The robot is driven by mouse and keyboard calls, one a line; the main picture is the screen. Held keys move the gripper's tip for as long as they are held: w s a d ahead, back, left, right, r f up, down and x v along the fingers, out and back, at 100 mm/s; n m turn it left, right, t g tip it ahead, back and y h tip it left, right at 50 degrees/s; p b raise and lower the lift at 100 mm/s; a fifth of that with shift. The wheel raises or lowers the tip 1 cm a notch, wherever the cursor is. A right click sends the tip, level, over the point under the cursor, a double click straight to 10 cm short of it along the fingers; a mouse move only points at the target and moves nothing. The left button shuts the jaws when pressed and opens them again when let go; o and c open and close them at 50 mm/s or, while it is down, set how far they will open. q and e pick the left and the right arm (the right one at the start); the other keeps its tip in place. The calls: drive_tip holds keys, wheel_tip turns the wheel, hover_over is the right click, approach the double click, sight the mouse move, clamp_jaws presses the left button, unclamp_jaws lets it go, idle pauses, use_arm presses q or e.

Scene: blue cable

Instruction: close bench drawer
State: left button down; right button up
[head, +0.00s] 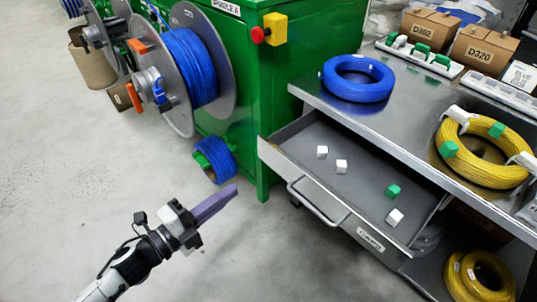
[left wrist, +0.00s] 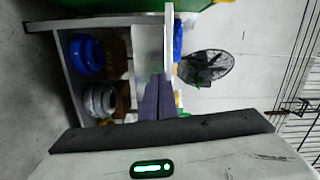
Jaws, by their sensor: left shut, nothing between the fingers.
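The bench drawer (head: 358,178) is a grey metal tray pulled out from under the bench top in the head view. White and green small blocks lie in it, and a bar handle (head: 318,203) is on its front. My left gripper (head: 216,203) is left of the drawer, apart from it, with its purple fingers shut and empty. In the left wrist view the shut fingers (left wrist: 158,98) point up toward the bench and a pale upright panel; I cannot tell which part of the bench that panel is. My right gripper is not in view.
A blue cable coil (head: 357,78) and a yellow coil (head: 484,147) lie on the metal bench top (head: 405,110). A green machine (head: 248,100) with a cable reel (head: 190,65) stands beside the bench. The floor around my left gripper is clear.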

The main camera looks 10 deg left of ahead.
use_arm(q)
drive_tip(key=m+h, duration=0.1)
drive_tip(key=m, duration=0.1)
drive_tip(key=b, duration=0.1)
approach(281, 156)
drive_tip(key=x, duration=0.6)
drive_tip(key=shift+w+r, duration=0.1)
drive_tip(key=shift+w, duration=0.1)
drive_tip(key=shift+d, duration=0.1)
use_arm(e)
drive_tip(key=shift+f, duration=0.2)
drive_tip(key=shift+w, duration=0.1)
